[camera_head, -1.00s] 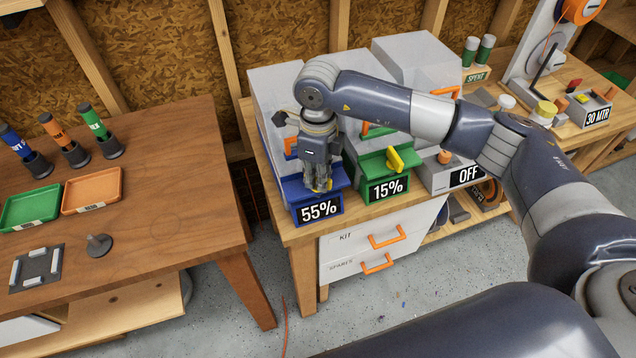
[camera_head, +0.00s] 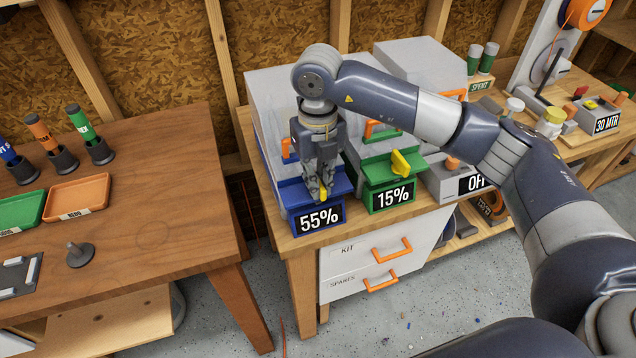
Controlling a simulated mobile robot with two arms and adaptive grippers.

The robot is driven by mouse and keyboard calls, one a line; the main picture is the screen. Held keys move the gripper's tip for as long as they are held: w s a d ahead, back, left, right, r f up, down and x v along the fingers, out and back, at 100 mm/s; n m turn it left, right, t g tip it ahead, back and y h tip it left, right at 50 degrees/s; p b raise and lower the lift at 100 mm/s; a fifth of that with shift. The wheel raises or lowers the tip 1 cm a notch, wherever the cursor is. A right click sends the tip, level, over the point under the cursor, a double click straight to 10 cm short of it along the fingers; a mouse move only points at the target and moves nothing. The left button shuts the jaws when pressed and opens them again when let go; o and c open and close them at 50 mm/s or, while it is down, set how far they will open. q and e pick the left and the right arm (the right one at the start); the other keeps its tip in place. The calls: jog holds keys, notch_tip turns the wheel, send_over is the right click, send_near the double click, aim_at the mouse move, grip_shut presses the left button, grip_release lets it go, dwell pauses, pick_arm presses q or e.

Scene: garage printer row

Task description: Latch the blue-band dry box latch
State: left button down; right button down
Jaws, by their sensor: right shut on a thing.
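The blue-band dry box (camera_head: 277,112) stands at the left end of the back bench, with a blue band (camera_head: 297,196) across its front and a "55%" display (camera_head: 319,217) below. Its yellow latch (camera_head: 323,194) shows at the front of the band, partly covered by fingers. My right gripper (camera_head: 322,188) reaches down from above and is shut on the latch. The latch's exact angle is hard to tell behind the fingers. My left gripper is out of view.
The green-band dry box with its yellow latch (camera_head: 400,163) and "15%" display (camera_head: 393,196) stands close on the right. An "OFF" unit (camera_head: 447,182) is beyond it. A brown table (camera_head: 150,215) with trays is at left.

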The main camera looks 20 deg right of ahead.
jog(key=shift+m, duration=0.5)
jog(key=c, duration=1.7)
grip_release()
jog(key=shift+r, duration=0.1)
notch_tip(320, 180, up, 12)
jog(key=shift+f, duration=0.1)
